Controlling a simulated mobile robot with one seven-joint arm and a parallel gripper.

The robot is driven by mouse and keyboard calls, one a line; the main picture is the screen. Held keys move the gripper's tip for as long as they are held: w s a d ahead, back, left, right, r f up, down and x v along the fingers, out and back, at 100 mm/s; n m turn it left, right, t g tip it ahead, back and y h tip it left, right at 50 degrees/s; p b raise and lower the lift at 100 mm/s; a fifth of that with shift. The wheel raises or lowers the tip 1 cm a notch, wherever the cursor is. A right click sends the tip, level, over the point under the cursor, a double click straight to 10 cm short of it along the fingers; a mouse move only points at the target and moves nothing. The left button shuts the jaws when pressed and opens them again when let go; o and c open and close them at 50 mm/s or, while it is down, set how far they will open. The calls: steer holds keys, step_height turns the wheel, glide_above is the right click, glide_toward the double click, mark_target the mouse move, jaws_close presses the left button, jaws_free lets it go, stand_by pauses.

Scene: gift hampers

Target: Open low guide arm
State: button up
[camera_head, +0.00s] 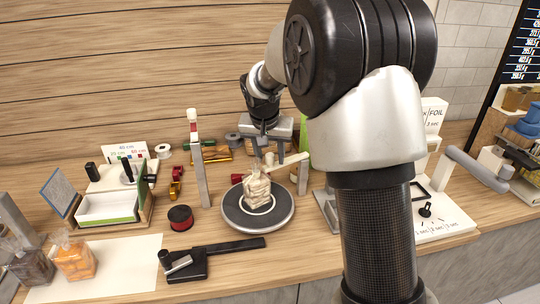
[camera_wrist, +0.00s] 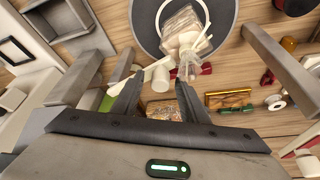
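A cream guide arm (camera_head: 287,162) reaches left from a short grey post (camera_head: 303,176) at the turntable's back right. It also shows in the wrist view (camera_wrist: 121,75), with a pale round knob (camera_wrist: 156,76) near it. My gripper (camera_head: 268,152) is above and behind the turntable (camera_head: 232,217), pointing down. In the wrist view my gripper (camera_wrist: 158,100) has its two fingers apart, with nothing visibly held between them. The arm and knob appear just beyond the fingertips; whether they touch is unclear. A clear bag with pale contents (camera_head: 258,188) stands on the turntable.
A tall post (camera_head: 198,165) with a white and red top stands left of the turntable. A black-handled tool (camera_head: 215,256) lies in front. Ribbon spools (camera_head: 180,217) and rolls lie left and behind. A sealer (camera_head: 328,208) stands to the right, partly hidden by my arm.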

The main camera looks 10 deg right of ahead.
jaws_close()
